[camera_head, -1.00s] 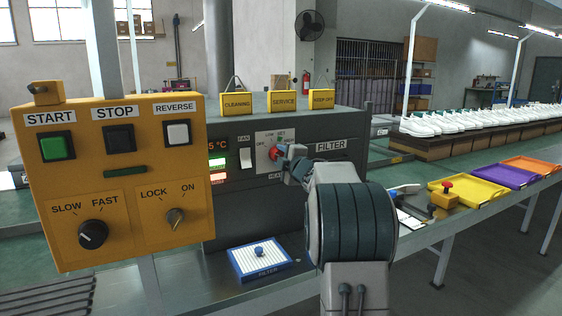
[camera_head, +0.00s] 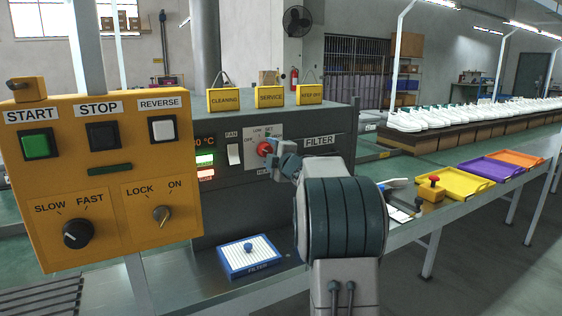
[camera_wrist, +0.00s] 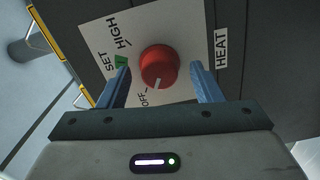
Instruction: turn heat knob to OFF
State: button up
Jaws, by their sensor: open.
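The red heat knob (camera_wrist: 160,65) sits on a white dial plate between the labels OFF, SET and HIGH, with HEAT beside it. Its white pointer mark faces the OFF line, or very close to it. It also shows in the head view (camera_head: 264,148) on the front of the grey machine. My gripper (camera_wrist: 160,72) is open. Its two blue fingers stand one on each side of the knob, with a visible gap on both sides. In the head view my gripper (camera_head: 279,158) is at the knob's right and partly covers the dial plate.
A yellow control box (camera_head: 112,180) stands close at left. A white rocker switch (camera_head: 234,154) and a display are left of the dial. A blue-framed filter (camera_head: 251,257) lies below. Yellow signs (camera_head: 270,97) stand on top. Coloured trays (camera_head: 461,184) are at right.

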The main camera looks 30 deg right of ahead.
jog(key=s, duration=1.3)
jog(key=shift+d, duration=0.2)
jog(key=shift+w, duration=0.1)
jog(key=s+a+f+m+g+p, duration=0.1)
jog(key=s+a+m+g+p, duration=0.6)
jog(key=s+a, duration=0.4)
jog(key=s+a+f+m+g+p, duration=0.2)
jog(key=s+a+m+g+p, duration=0.6)
jog(key=s, duration=1.2)
jog(key=a+m+p, duration=0.1)
jog(key=a+p, duration=0.1)
jog(key=a, duration=0.1)
jog(key=shift+a+f+m+h+p, duration=0.15)
jog(key=shift+f+m+h+p, duration=0.15)
jog(key=shift+m+p, duration=0.1)
